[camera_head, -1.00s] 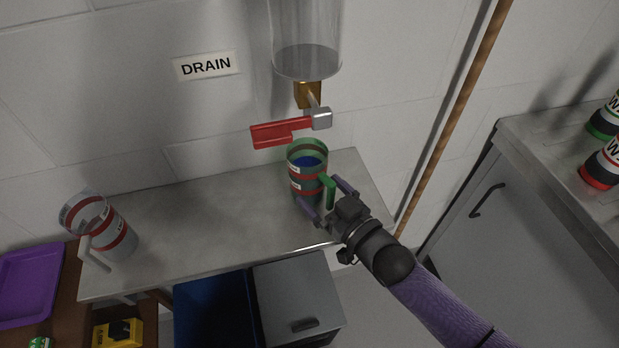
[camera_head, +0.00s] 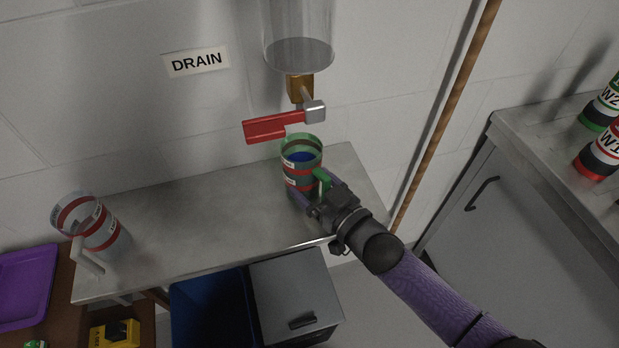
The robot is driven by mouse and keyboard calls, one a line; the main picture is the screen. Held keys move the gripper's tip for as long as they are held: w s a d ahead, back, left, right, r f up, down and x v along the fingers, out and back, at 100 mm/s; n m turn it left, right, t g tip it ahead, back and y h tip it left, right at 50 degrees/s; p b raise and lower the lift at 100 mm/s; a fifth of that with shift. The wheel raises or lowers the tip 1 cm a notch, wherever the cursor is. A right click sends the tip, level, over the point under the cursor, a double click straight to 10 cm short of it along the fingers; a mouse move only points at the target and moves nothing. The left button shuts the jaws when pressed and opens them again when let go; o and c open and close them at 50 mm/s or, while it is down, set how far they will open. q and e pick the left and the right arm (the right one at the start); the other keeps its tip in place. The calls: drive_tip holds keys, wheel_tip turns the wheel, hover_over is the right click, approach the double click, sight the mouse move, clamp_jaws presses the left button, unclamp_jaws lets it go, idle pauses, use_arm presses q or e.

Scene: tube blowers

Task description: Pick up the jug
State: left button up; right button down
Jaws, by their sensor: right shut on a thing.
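A green-rimmed jug (camera_head: 302,168) with red bands and blue contents stands upright on the metal shelf (camera_head: 190,225), below the drain valve. Its green handle points toward my right arm. My right gripper (camera_head: 318,195) is shut on the jug at its handle side; the fingers partly hide the handle and the jug's lower right. A second jug (camera_head: 97,224), clear with red bands and a pale handle, stands at the shelf's left end. My left gripper is not in view.
A red valve lever (camera_head: 266,129) and a clear tube (camera_head: 299,40) hang just above the jug. A wooden pole (camera_head: 448,110) stands to the right. Bins (camera_head: 294,295) sit below the shelf. The shelf's middle is clear.

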drive_tip(key=shift+r, duration=0.5)
drive_tip(key=p+v, duration=0.4)
drive_tip(key=v, duration=1.4)
drive_tip(key=w+a+r+m+t+h, duration=0.3)
drive_tip(key=w+a+r+h, duration=0.1)
drive_tip(key=r, duration=0.4)
drive_tip(key=d+r+m+t+h+b, duration=0.1)
drive_tip(key=d+r+m+h, duration=0.4)
drive_tip(key=d+h, duration=0.1)
drive_tip(key=shift+w+d+h, duration=0.15)
drive_tip(key=shift+w+h, duration=0.2)
drive_tip(key=shift+h, duration=0.45)
